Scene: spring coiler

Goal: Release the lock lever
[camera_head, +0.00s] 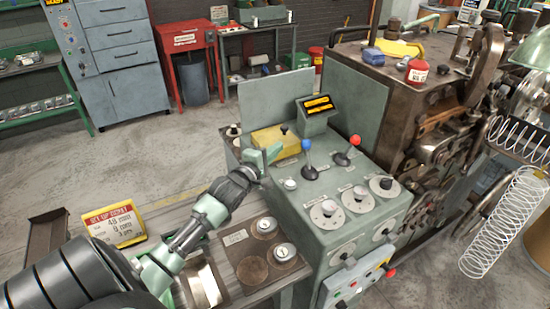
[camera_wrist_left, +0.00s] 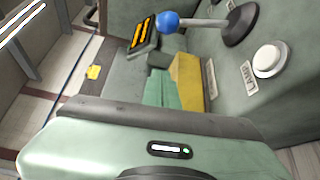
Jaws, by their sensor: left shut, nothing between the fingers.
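The green control console (camera_head: 325,200) carries a lever with a blue ball knob (camera_head: 306,144) and a lever with a red ball knob (camera_head: 355,140). A yellow block (camera_head: 270,138) sits behind them to the left, with a small dark knob (camera_head: 284,129) at it. The labels are too small to tell which one is the lock lever. My left gripper (camera_head: 270,155) is shut and empty, just in front of the yellow block and left of the blue knob. In the left wrist view its green fingers (camera_wrist_left: 165,90) overlap the yellow block (camera_wrist_left: 187,80); contact is unclear. The blue knob (camera_wrist_left: 167,22) shows above them.
A white button (camera_head: 290,184) and several dials (camera_head: 327,212) fill the console's front. A small display (camera_head: 318,105) stands behind the levers. A yellow setup card (camera_head: 113,225) lies left of my arm. The large brown machine (camera_head: 450,110) stands at right. Open floor lies behind on the left.

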